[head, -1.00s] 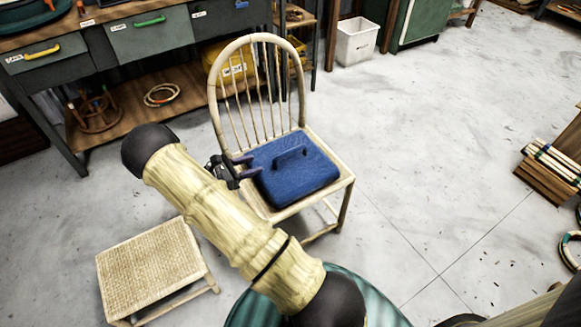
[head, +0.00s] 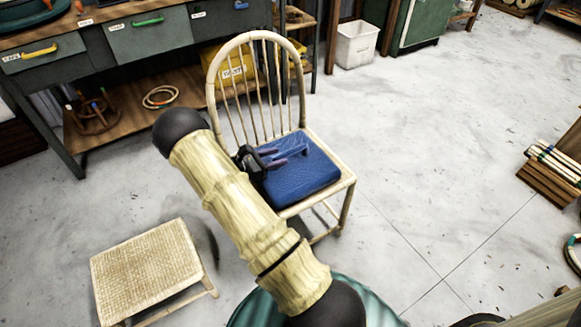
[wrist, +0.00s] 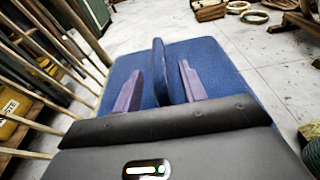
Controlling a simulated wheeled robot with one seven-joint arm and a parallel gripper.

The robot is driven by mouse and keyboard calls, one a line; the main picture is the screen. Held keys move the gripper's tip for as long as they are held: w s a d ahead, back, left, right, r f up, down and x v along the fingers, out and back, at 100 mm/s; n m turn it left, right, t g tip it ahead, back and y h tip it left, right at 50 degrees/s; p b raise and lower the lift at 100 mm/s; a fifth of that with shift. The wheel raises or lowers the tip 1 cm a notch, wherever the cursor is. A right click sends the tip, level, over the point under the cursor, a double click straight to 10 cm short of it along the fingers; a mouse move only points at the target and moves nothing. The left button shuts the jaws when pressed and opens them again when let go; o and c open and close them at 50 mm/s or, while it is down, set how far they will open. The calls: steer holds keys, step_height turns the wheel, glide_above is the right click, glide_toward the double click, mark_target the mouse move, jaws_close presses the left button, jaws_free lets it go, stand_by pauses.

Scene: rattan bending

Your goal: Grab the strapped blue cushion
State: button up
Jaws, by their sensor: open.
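The blue cushion (head: 305,177) lies flat on the seat of the rattan chair (head: 347,178), with a raised blue strap on its top. My gripper (head: 275,158) is over the cushion beside the strap, coming from the left. In the wrist view the strap (wrist: 160,70) stands upright between my two purple fingers (wrist: 160,85), which are apart with one on each side of it. The cushion (wrist: 212,65) spreads out beneath them. I cannot tell whether a finger touches the strap. My arm hides part of the chair's left side in the head view.
The chair's spindled back (head: 252,85) rises behind the cushion, and its spindles (wrist: 50,50) stand close at left in the wrist view. A woven stool (head: 145,268) is at lower left. A workbench (head: 120,120) stands at the back left. The floor on the right is mostly clear.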

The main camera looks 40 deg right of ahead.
mark_target(290, 160)
steer(key=d, duration=0.2)
steer(key=d+f+b, duration=0.1)
steer(key=shift+d, duration=0.35)
steer(key=shift+r, duration=0.1)
steer(key=shift+c, duration=0.4)
jaws_close()
